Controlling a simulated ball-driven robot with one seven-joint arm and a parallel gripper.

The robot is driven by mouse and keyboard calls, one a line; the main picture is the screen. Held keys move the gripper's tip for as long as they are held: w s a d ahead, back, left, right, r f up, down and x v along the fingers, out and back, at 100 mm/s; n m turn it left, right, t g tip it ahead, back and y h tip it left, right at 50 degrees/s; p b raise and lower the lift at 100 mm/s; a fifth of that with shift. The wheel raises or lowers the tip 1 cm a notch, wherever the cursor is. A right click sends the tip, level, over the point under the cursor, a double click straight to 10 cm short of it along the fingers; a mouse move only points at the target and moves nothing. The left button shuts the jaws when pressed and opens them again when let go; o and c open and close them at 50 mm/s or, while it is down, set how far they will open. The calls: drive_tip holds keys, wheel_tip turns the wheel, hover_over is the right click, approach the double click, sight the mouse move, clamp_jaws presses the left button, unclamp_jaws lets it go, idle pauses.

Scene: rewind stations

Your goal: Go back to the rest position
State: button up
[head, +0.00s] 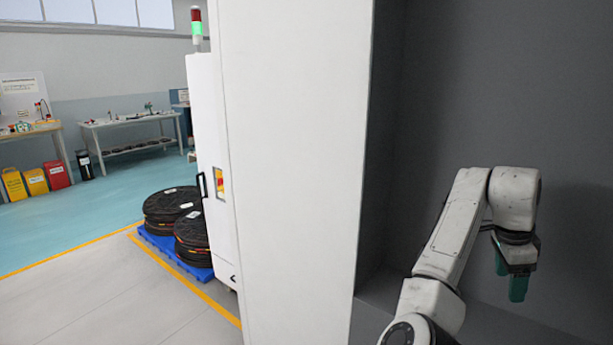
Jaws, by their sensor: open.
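My gripper (513,278) hangs at the end of my white arm at the right of the head view. Its green fingers point down. It is open, and I see nothing between the fingers. It is in front of a dark grey recess (450,90) of a white cabinet (295,170). I cannot tell how far the fingers are from the recess walls or its floor.
The cabinet's white side wall stands just left of my arm. Beyond it are black reels (172,204) on a blue pallet (165,242), a machine with a green-lit signal lamp (197,28), and workbenches (130,125). The floor at the left is open.

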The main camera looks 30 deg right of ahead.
drive_tip(key=s+a+f+n+t, duration=0.1)
drive_tip(key=s+a+f+n, duration=0.3)
drive_tip(key=a+f+n, duration=0.6)
drive_tip(key=s+a+f+n+t, duration=0.1)
drive_tip(key=s+a+f+n, duration=0.3)
drive_tip(key=a+f+n, duration=0.7)
drive_tip(key=a+f, duration=0.2)
drive_tip(key=a, duration=0.2)
drive_tip(key=shift+f+t, duration=0.3)
drive_tip(key=shift+f, duration=0.05)
drive_tip(key=shift+o, duration=0.2)
drive_tip(key=s+a+f+n+y, duration=0.2)
drive_tip(key=s+a, duration=0.4)
drive_tip(key=a, duration=0.3)
drive_tip(key=f+n, duration=0.1)
drive_tip(key=n, duration=0.1)
drive_tip(key=shift+s+a+n, duration=0.2)
drive_tip(key=shift+a+n, duration=0.1)
drive_tip(key=shift+n, duration=0.1)
drive_tip(key=shift+o, duration=0.4)
drive_tip(key=shift+s+a, duration=0.25)
drive_tip(key=shift+a, duration=0.15)
